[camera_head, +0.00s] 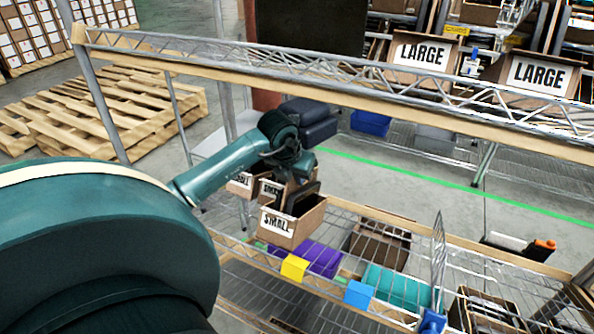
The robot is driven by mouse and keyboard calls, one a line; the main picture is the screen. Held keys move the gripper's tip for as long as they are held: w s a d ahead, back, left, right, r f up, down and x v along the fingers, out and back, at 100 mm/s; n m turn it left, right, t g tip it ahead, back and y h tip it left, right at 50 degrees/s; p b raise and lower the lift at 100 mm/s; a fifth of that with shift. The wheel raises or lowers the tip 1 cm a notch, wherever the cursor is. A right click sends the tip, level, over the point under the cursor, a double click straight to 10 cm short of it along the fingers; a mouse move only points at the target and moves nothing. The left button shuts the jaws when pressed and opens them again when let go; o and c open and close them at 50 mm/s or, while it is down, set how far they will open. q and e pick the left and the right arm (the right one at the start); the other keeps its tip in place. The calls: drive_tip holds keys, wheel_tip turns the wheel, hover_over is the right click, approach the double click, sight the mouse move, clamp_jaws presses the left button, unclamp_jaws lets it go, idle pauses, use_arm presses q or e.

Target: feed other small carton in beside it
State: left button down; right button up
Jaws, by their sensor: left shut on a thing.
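My left gripper (303,194) reaches in from the left and is shut on a small carton (292,226) marked SMALL. The carton is open-topped brown cardboard, and the fingers are at its upper rim. It is over the wire shelf (330,214) near its left end; I cannot tell whether it touches the shelf. Two more small cartons show just behind and left of it, one nearer (268,190) and one at the far left (240,184). They are partly hidden by my arm and the held carton. My right gripper is out of view.
A metal upper rail (330,87) crosses above the shelf. Yellow (294,268) and blue (358,294) tags sit on the front edge, with purple (318,259) and teal (398,288) bins below. An upright wire divider (438,262) stands to the right. Large cartons (420,55) are across the aisle.

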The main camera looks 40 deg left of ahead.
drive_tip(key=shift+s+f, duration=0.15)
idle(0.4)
use_arm(q)
drive_tip(key=shift+s+f, duration=0.1)
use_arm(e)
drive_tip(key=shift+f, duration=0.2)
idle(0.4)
use_arm(q)
drive_tip(key=c, duration=1.5)
unclamp_jaws()
drive_tip(key=shift+f, duration=0.15)
drive_tip(key=b+v, duration=0.1)
drive_tip(key=v, duration=1.2)
drive_tip(key=shift+r, duration=0.2)
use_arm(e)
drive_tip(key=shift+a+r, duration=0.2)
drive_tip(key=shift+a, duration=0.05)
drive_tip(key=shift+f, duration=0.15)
